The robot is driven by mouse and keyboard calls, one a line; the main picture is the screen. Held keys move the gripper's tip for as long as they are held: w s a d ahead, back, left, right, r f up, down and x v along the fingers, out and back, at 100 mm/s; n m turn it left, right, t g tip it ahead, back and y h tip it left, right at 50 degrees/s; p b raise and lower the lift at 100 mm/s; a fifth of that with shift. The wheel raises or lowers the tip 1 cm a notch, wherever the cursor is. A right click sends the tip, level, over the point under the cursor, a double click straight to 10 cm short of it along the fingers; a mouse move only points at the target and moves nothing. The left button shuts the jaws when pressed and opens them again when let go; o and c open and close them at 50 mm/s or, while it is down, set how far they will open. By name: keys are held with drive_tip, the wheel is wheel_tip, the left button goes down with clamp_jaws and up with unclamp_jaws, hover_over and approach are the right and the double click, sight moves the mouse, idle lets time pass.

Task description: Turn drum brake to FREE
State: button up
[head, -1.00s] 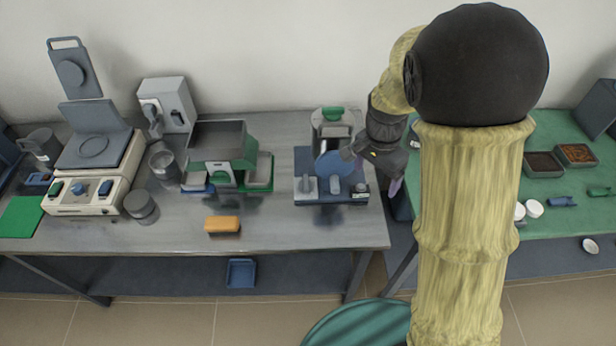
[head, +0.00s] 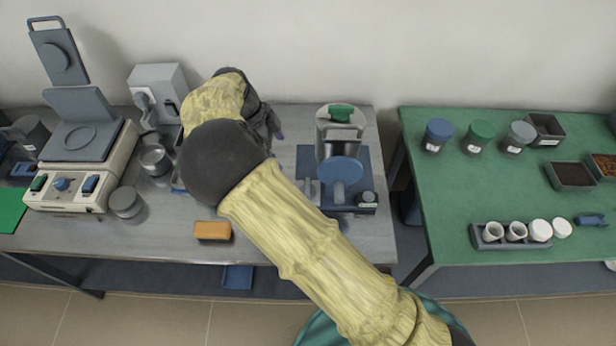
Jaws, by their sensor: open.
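The drum unit stands on a dark blue base (head: 352,208) at the right end of the grey bench. It has a grey metal drum (head: 340,133) with a green cap (head: 341,113) and a blue disc (head: 346,170) in front. A grey upright part (head: 309,190) stands left of the disc, and a small dark knob with a pale top (head: 367,197) sits at right. I cannot tell which part is the brake or read its marks. My gripper (head: 274,128) is open, left of the drum and apart from it, partly hidden by my wrist.
An orange block (head: 212,231) lies near the bench front. My arm covers the bench's middle. A metal beaker (head: 155,161) and a cream apparatus (head: 75,194) stand at left. The green table (head: 450,205) at right holds jars, trays and white cups.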

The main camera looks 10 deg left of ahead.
drive_tip(key=p, duration=0.4)
approach(307, 186)
drive_tip(key=x, duration=0.8)
drive_tip(key=shift+d+f, duration=0.15)
drive_tip(key=shift+f, duration=0.1)
drive_tip(key=c, duration=1)
